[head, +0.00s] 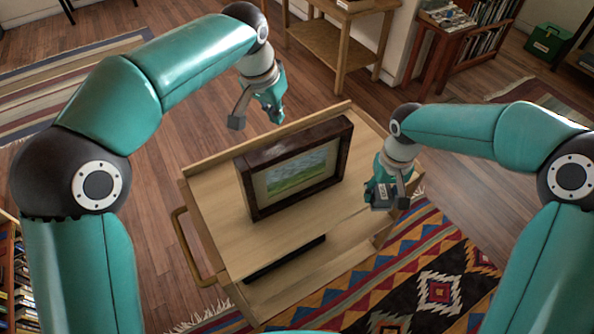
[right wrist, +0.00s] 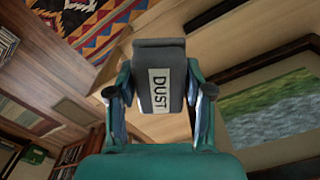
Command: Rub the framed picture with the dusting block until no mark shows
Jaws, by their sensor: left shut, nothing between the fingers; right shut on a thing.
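The framed picture (head: 296,172), a green landscape in a dark wooden frame, stands upright on a light wooden trolley (head: 218,232). It also shows at the right of the right wrist view (right wrist: 272,112). I cannot make out a clear mark on it. My right gripper (head: 388,192) is shut on the dusting block (right wrist: 158,92), a dark grey block with a white "DUST" label. It holds the block to the right of the frame, apart from it. My left gripper (head: 256,114) is empty above and behind the frame's left side; its fingers are shut.
The trolley has a handle (head: 186,250) at its left and a lower shelf with a dark flat thing (head: 285,260). A patterned rug (head: 430,285) lies at the front right. A wooden side table (head: 335,40) stands behind. The trolley top before the picture is clear.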

